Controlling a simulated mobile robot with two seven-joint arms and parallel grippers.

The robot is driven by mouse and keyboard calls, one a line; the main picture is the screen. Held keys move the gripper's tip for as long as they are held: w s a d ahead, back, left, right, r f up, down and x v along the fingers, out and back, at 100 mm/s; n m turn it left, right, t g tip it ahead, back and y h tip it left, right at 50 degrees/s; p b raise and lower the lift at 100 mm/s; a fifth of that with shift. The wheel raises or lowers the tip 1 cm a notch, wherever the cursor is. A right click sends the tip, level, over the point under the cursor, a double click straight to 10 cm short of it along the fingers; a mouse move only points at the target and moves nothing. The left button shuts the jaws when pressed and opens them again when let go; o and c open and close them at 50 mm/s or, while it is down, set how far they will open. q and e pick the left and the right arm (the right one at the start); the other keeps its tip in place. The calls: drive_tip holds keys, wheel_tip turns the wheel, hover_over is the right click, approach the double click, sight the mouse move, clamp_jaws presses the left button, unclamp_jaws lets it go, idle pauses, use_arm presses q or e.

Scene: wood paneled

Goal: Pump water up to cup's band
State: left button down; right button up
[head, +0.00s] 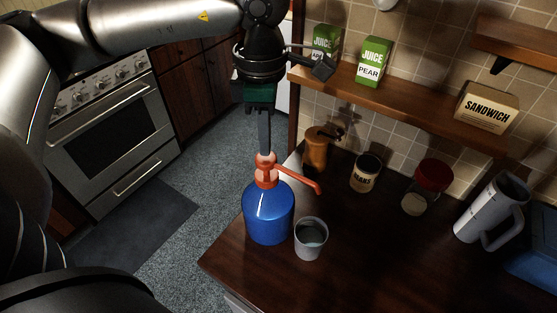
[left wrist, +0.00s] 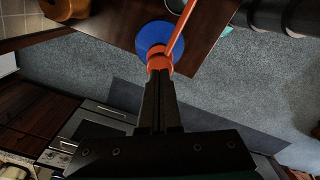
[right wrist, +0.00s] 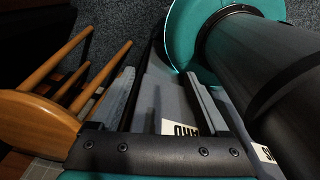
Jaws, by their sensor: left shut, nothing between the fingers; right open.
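A blue bottle (head: 269,212) with an orange-red pump top (head: 267,168) stands upright near the counter's left edge. In the left wrist view the shut fingers (left wrist: 159,78) meet the orange pump (left wrist: 160,60) over the blue bottle (left wrist: 155,35). My right gripper (right wrist: 165,90) is open, away from the counter.
A brown grinder (head: 316,150), a beans jar (head: 365,173), a red-lidded jar (head: 432,175) and a grey pitcher (head: 492,210) stand along the wall. A shelf (head: 400,105) holds juice cartons (head: 373,62). A wooden stool (right wrist: 45,115) is near my right gripper.

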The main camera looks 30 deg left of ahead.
idle(0.4)
use_arm(q)
drive_tip(key=shift+r+p, duration=1.55)
drive_tip(key=shift+r, duration=1)
